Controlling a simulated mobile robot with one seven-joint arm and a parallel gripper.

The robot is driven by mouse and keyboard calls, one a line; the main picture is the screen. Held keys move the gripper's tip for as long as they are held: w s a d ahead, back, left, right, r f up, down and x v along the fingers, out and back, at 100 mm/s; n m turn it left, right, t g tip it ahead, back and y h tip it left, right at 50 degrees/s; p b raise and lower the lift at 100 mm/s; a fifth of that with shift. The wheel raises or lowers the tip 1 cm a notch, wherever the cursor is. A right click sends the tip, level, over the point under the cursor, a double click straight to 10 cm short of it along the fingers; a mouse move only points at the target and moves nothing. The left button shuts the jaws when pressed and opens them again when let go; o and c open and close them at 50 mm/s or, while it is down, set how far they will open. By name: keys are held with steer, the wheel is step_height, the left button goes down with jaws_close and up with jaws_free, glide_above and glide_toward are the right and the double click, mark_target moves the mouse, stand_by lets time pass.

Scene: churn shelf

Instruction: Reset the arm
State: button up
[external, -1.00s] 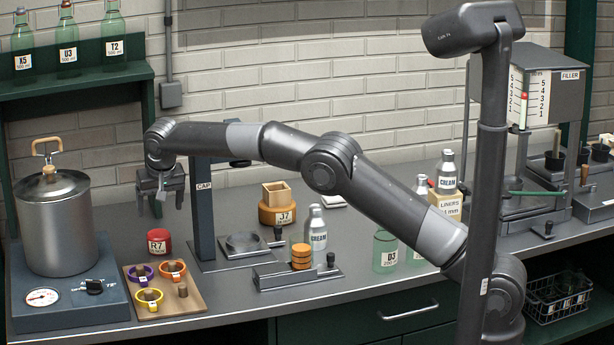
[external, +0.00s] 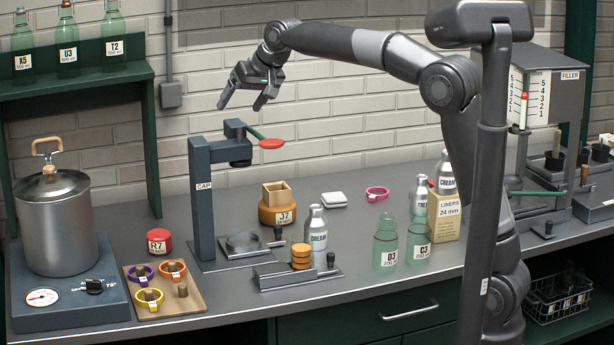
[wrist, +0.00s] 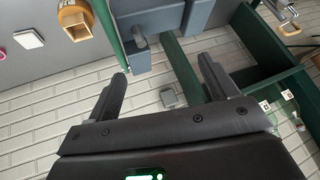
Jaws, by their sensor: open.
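My gripper (external: 244,99) is raised above the counter in the external view, up and behind the capping press (external: 202,200). Its two fingers are spread apart with nothing between them. The arm is bent, with its elbow high at the right. In the wrist view the open fingers of my gripper (wrist: 162,82) face the brick wall, and the press head (wrist: 145,50) shows just beyond them. The fingers look clear of the press in the external view.
The counter holds a metal pot (external: 55,225), a red R7 tin (external: 159,241), a wooden tray (external: 183,303), a cream bottle (external: 316,230), glass jars (external: 386,245) and a filler (external: 545,110). A green shelf (external: 80,72) with bottles is at the left. Space above the middle counter is free.

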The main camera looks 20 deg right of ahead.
steer(key=s+d+f+h, duration=0.1)
steer(key=s+d, duration=0.3)
steer(key=d, duration=0.4)
steer(key=s+d+m, duration=0.1)
steer(key=s+d, duration=0.3)
steer(key=d, duration=0.3)
steer(key=s+d+f+h, duration=0.1)
steer(key=s+d, duration=0.3)
steer(key=d, duration=0.4)
steer(key=s+d+f+h, duration=0.1)
steer(key=s+d+f, duration=0.5)
steer(key=s, duration=0.3)
steer(key=s+d+f+m+h, duration=0.1)
steer(key=s+d+f, duration=0.5)
steer(key=s, duration=0.4)
steer(key=shift+s+d+f, duration=0.2)
steer(key=shift+d+f, duration=0.2)
steer(key=shift+f, duration=0.1)
